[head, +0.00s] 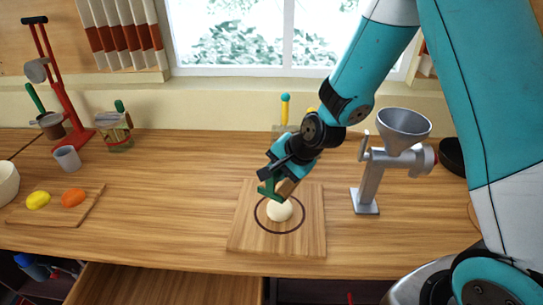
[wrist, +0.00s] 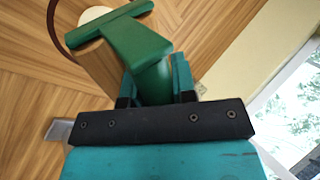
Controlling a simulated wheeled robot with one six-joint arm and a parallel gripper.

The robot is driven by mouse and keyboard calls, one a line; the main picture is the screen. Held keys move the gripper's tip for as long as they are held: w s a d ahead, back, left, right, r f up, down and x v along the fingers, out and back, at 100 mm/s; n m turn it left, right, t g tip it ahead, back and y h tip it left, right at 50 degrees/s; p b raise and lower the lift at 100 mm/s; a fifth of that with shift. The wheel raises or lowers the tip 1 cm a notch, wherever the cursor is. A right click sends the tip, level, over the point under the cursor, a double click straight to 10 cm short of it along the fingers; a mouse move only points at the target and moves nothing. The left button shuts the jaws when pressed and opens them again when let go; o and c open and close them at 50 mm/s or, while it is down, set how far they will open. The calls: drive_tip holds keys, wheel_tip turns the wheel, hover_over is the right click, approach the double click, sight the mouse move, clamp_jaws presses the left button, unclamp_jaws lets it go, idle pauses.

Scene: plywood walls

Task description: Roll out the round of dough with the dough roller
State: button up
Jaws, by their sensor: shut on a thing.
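The round of dough (head: 279,211) is a cream disc inside a dark ring drawn on a wooden board (head: 248,236). In the wrist view a pale edge of the dough (wrist: 94,14) shows behind the roller. My gripper (head: 277,174) is shut on the green handle of the dough roller (head: 268,188). In the wrist view the roller (wrist: 130,36) has a green T-shaped frame, with a wooden cylinder partly hidden behind it. The roller is at the far side of the dough in the head view; I cannot tell whether they touch.
A grey metal grinder (head: 372,180) stands close right of the board. At left are a small board with a yellow lump (head: 38,200) and an orange lump (head: 73,197), a grey cup (head: 67,158), a jar (head: 115,132) and a red stand (head: 65,90). The counter between is clear.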

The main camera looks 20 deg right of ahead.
drive_tip(key=shift+w, duration=0.15)
drive_tip(key=shift+d+f+b, duration=0.1)
drive_tip(key=shift+f+b, duration=0.65)
drive_tip(key=shift+f, duration=0.1)
drive_tip(key=b, duration=0.4)
hover_over(280, 210)
drive_tip(key=shift+w+a+f, duration=0.1)
drive_tip(key=shift+w+f, duration=0.05)
drive_tip(key=shift+f, duration=0.6)
drive_tip(key=shift+w+a+f, duration=0.1)
drive_tip(key=shift+w+f, duration=0.05)
drive_tip(key=shift+f, duration=0.65)
drive_tip(key=shift+w+a+f, duration=0.1)
drive_tip(key=shift+w+f, duration=0.05)
drive_tip(key=shift+f, duration=0.6)
drive_tip(key=shift+f, duration=0.3)
drive_tip(key=shift+s+d+f, duration=0.2)
drive_tip(key=shift+s+d, duration=0.1)
drive_tip(key=shift+s, duration=0.2)
